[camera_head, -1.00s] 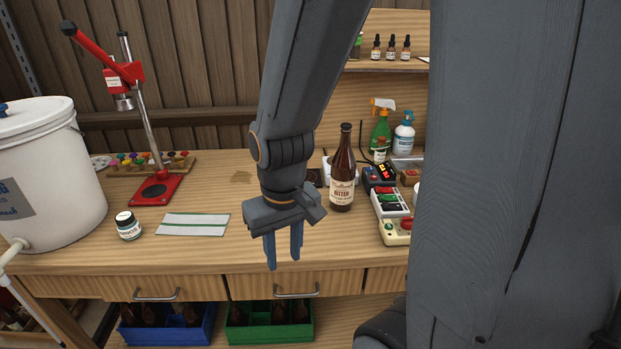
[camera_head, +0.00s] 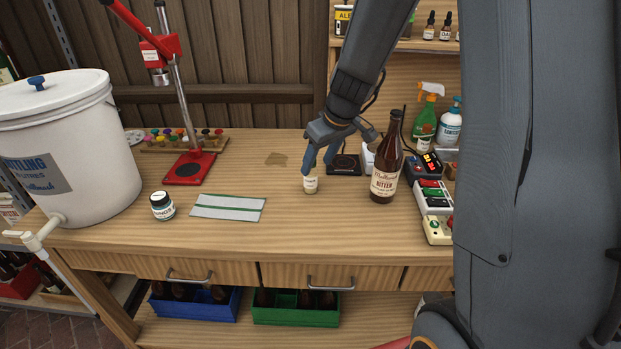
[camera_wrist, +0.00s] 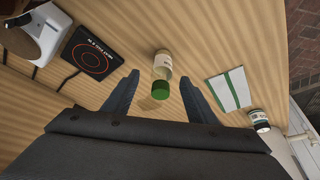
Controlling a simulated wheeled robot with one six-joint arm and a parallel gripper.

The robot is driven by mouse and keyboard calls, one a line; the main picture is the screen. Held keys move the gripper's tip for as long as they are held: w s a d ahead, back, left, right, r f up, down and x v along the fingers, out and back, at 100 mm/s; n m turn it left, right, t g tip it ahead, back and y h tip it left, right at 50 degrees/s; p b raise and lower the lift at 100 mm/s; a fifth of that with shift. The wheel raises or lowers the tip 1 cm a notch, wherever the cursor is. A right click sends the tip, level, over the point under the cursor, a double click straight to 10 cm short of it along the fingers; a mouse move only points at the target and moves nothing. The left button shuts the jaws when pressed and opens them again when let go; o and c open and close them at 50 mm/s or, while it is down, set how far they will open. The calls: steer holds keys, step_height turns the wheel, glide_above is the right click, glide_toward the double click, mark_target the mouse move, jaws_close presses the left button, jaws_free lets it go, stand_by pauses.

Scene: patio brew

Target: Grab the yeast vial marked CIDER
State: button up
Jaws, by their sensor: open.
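A small vial with a pale label (camera_head: 310,185) stands on the bench in the head view, its top hidden behind a finger. In the wrist view the same vial has a pale label (camera_wrist: 162,62) and a green cap (camera_wrist: 159,88). Its label text is too small to read, so I cannot tell whether it says CIDER. My gripper (camera_head: 318,168) is open, pointing down at the vial. In the wrist view its two fingers (camera_wrist: 159,79) lie left and right of the cap, with a gap on each side.
A brown BITTER bottle (camera_head: 385,172) stands right of my gripper, near a flat black device (camera_head: 344,165). A red bench capper (camera_head: 188,168) and white bucket (camera_head: 62,150) stand farther left.

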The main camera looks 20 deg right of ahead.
mark_target(311, 177)
steer(key=shift+p+x, duration=0.65)
steer(key=shift+x, duration=3.05)
steer(key=shift+s+a, duration=0.1)
steer(key=shift+c, duration=0.3)
steer(key=c, duration=1.1)
